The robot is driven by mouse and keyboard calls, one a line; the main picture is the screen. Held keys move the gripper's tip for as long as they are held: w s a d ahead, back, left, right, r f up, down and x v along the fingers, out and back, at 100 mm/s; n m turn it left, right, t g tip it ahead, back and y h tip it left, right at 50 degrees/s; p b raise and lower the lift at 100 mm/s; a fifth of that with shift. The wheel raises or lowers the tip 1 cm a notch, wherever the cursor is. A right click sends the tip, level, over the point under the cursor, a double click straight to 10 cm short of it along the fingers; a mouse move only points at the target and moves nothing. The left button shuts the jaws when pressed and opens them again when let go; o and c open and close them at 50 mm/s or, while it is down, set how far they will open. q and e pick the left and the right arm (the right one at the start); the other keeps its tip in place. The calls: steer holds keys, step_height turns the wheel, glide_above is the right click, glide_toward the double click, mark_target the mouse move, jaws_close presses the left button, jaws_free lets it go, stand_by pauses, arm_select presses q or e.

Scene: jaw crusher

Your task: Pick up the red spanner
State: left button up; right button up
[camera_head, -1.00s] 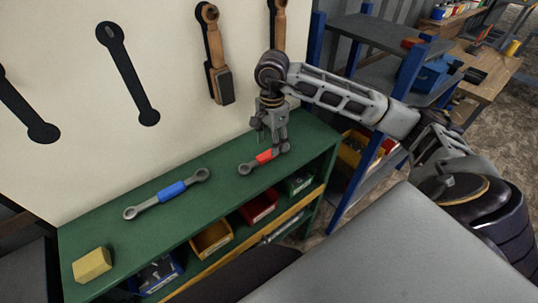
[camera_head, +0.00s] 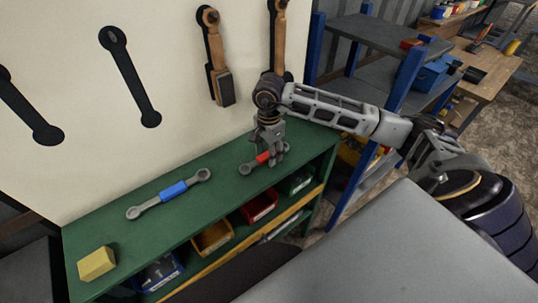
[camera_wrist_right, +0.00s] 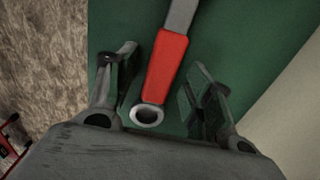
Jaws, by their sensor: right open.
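The red spanner (camera_head: 262,159) lies on the green bench top (camera_head: 225,160), a grey tool with a red grip. In the head view my right gripper (camera_head: 266,160) is directly over it and partly hides it. In the right wrist view the red spanner (camera_wrist_right: 167,66) runs between the two spread fingers of my right gripper (camera_wrist_right: 160,88), with its ring end near the palm. The fingers are open, with a gap on both sides of the spanner. I cannot tell how far the fingertips are above the bench. My left gripper is not in view.
A blue-gripped spanner (camera_head: 170,193) lies to the left on the bench, and a yellow block (camera_head: 97,263) is at its near left end. Bins, including a red one (camera_head: 259,206), sit on the shelf below. A tool board (camera_head: 90,110) rises behind.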

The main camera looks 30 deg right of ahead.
jaws_close()
stand_by(0.3)
steer(key=shift+r, duration=0.15)
step_height(320, 180, up, 10)
steer(key=b, duration=0.1)
stand_by(0.8)
stand_by(0.4)
